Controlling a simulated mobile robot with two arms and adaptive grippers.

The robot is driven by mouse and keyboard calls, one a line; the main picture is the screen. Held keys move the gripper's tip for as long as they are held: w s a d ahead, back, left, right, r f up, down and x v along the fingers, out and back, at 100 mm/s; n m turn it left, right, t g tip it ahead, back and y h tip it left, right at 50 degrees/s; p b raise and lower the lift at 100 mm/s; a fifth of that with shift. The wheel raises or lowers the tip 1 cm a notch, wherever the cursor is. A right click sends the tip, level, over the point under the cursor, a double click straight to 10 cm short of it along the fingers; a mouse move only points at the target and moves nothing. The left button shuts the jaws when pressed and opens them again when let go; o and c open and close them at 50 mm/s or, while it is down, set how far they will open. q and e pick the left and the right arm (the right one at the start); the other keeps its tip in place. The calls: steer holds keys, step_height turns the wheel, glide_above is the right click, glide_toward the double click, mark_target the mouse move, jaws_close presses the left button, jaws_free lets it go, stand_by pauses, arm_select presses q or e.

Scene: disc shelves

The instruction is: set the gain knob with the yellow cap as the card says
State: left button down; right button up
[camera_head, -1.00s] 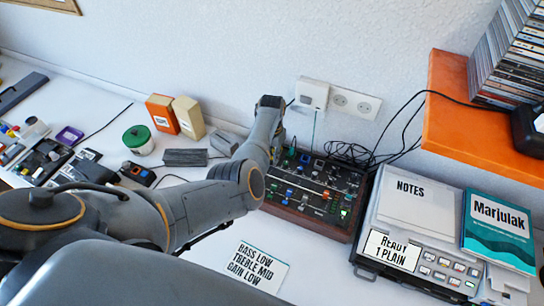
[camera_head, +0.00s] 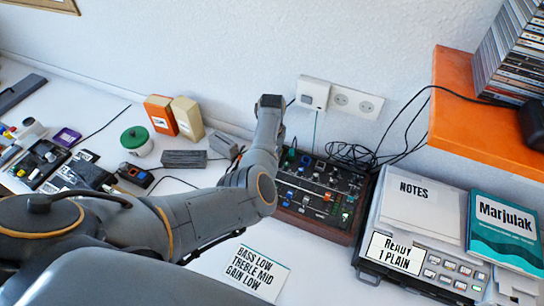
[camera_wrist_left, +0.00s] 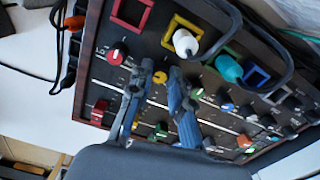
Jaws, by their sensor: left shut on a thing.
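The mixer (camera_head: 349,213) is a dark panel with a wooden edge, many small knobs and faders, below the wall sockets. In the left wrist view, a knob with a yellow cap (camera_wrist_left: 160,77) sits on the panel between the fingertips of my left gripper (camera_wrist_left: 161,72), which is shut on it. A second yellow piece shows just below it, between the fingers. In the head view my left arm hides the gripper and the mixer's left part. The card (camera_head: 250,272) reads BASS LOW, TREBLE MID, GAIN LOW. My right gripper is not in view.
A red knob (camera_wrist_left: 117,53) and a white plug (camera_wrist_left: 185,42) are close to the fingers, with thick cables beyond. A case with NOTES (camera_head: 420,205) stands right of the mixer. An orange shelf (camera_head: 470,130) overhangs at upper right.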

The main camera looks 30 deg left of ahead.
arm_select(q)
steer(key=c, duration=1.2)
jaws_free()
step_height(320, 180, up, 12)
steer(key=shift+r, duration=0.1)
